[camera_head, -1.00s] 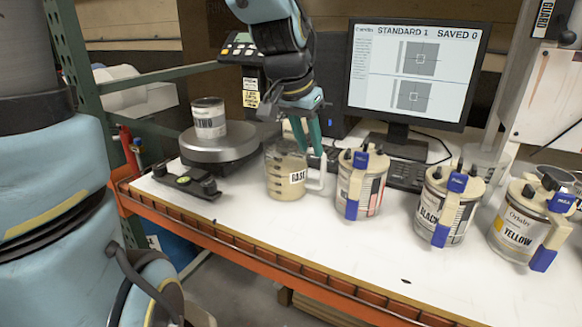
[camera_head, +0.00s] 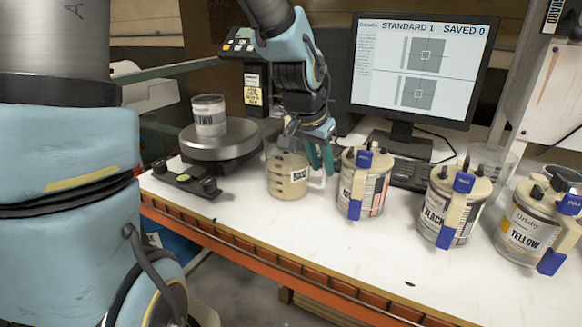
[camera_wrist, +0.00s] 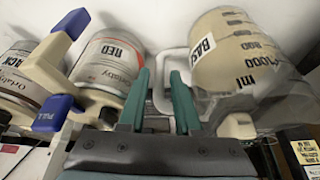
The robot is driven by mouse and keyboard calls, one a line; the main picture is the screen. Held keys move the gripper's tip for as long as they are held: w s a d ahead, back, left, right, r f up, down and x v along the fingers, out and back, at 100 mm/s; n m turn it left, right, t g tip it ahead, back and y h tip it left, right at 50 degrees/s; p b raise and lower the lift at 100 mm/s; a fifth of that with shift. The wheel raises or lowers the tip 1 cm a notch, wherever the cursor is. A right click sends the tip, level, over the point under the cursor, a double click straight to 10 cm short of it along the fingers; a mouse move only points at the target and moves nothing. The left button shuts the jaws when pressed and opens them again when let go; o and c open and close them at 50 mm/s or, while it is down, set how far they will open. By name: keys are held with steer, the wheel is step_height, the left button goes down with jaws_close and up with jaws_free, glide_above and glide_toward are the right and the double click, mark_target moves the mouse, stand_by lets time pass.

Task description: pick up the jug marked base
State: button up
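The jug marked base (camera_head: 285,178) stands upright on the white bench, a clear measuring jug with beige contents and a BASE label. In the wrist view the jug (camera_wrist: 232,55) is at the upper right, with its pale handle loop (camera_wrist: 158,92) toward the middle. My gripper (camera_head: 320,166) is at the handle, on the jug's right side. In the wrist view my gripper (camera_wrist: 160,76) has its two green fingers apart. The handle's outer bar shows between them, and the right finger overlaps the loop. Contact with the handle cannot be told.
A red-labelled canister (camera_head: 364,185) stands close to the right of my gripper, with BLACK (camera_head: 436,207) and YELLOW (camera_head: 523,235) canisters farther right. A round scale (camera_head: 212,148) holding a can (camera_head: 208,116) is left of the jug. A monitor (camera_head: 420,65) and keyboard (camera_head: 408,174) stand behind. The front bench is mostly clear.

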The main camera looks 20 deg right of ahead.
mark_target(324, 172)
steer(key=shift+x, duration=1.55)
steer(key=shift+c, duration=0.2)
jaws_close()
